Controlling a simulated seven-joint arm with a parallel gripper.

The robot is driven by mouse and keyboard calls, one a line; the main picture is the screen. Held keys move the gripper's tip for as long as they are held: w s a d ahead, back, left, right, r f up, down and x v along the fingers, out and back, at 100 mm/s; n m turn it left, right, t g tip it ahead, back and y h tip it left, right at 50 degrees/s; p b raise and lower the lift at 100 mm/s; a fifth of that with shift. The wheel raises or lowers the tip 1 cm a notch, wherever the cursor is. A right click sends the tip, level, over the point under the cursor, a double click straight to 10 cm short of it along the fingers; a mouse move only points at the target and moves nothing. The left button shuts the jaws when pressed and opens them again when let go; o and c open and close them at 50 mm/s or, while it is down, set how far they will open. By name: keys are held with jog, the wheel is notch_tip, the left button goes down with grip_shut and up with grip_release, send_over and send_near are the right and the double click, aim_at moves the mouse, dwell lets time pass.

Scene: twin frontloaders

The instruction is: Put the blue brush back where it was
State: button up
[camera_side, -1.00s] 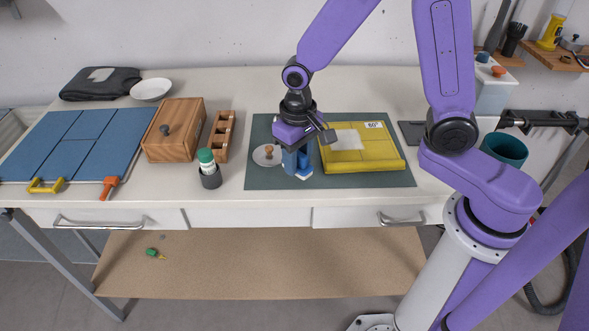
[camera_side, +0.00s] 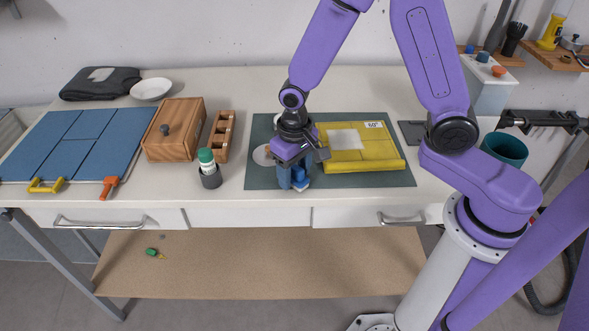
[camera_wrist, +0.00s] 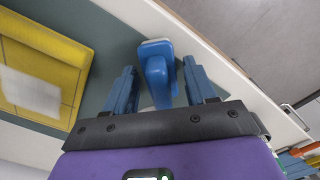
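The blue brush (camera_wrist: 157,72) stands on the dark green mat (camera_wrist: 119,45), with its pale-edged head toward the top of the wrist view. My gripper (camera_wrist: 160,66) is open, with one blue finger on each side of the brush. Green mat shows between each finger and the brush, so neither finger clearly touches it. In the side view my gripper (camera_side: 292,186) is low over the mat's front part. The brush (camera_side: 302,184) is mostly hidden there behind the fingers, which are a similar blue.
A yellow board (camera_side: 375,158) with a white sheet lies right of my gripper. A white dish (camera_side: 262,155) is just left of it. A dark cup with a green-capped bottle (camera_side: 206,157), a slotted wooden holder (camera_side: 222,135) and a wooden box (camera_side: 174,130) stand further left.

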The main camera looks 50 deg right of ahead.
aim_at(295, 166)
dwell(0.3)
notch_tip(295, 166, up, 12)
jog(key=shift+r, duration=0.2)
dwell(0.4)
jog(key=s+d+n, duration=0.3)
jog(key=s+n, duration=0.3)
jog(key=s, duration=0.4)
jog(key=s+d+n, duration=0.4)
jog(key=s+n, duration=0.2)
jog(key=s, duration=0.5)
jog(key=shift+s+r+n, duration=0.25)
jog(key=shift+r+n, duration=0.05)
jog(key=shift+r, duration=0.15)
